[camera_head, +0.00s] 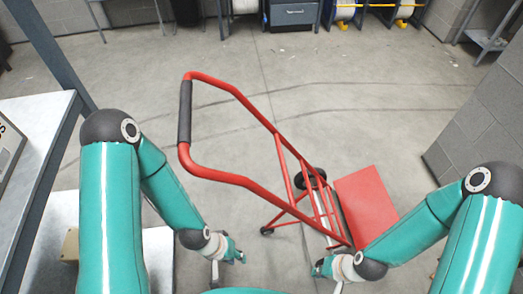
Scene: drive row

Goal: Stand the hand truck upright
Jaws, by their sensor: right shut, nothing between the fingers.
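The red hand truck (232,180) is in the middle of the head view, slanting with its handle end to the upper left. Its black grip (185,112) is at the far left end. Its red plate (367,205) is at the lower right, by a large black wheel (310,178). A small caster (267,231) sits below the frame. My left gripper (238,252) is left of the frame's lower end, apart from it; its jaws are too small to read. My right gripper (319,268) is shut and empty just below the frame's lower end; I cannot tell whether they touch.
A grey bench (38,165) with a blue-grey post stands at the left. A block wall (482,140) closes the right side. A drawer cabinet (293,15) and racks with reels are at the back. The concrete floor (330,95) behind the truck is clear.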

